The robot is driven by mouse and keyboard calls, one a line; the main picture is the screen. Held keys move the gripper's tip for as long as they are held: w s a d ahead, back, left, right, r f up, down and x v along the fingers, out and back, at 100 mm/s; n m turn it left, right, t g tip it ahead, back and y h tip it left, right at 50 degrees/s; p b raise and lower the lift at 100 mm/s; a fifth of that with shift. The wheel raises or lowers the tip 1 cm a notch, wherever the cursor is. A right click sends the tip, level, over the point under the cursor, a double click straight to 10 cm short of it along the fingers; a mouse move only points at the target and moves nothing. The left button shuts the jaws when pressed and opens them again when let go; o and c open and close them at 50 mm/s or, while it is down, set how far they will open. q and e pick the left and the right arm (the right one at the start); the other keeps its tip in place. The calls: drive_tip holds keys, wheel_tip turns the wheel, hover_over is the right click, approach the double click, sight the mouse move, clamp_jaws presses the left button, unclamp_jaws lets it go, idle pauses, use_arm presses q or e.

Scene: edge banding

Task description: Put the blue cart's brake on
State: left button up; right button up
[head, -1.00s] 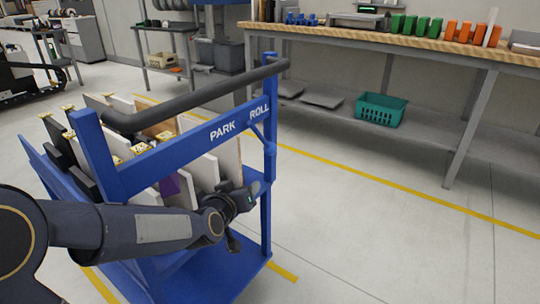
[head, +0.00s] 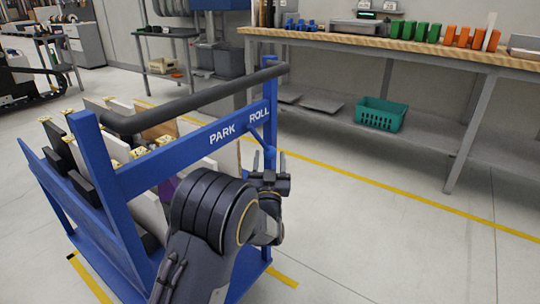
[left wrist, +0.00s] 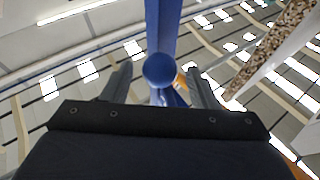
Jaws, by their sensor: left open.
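The blue cart (head: 165,165) stands in front of me, with a dark handle bar (head: 195,100) and a top rail marked PARK at left and ROLL at right. A blue brake lever (head: 258,137) slants down to the right below the word ROLL. My left gripper (head: 269,160) is open with its fingers pointing up, close to the lever's lower end. In the left wrist view, a round blue knob (left wrist: 159,70) shows between the open fingers, with a blue bar behind it. I cannot tell whether the fingers touch it. My right gripper is out of view.
Several panels (head: 150,212) stand in the cart. A workbench (head: 400,45) with green and orange blocks runs along the back, with a teal basket (head: 380,113) on its lower shelf. The floor right of the cart is clear.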

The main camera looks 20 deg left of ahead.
use_arm(q)
drive_tip(key=shift+x, duration=1.25)
clamp_jaws()
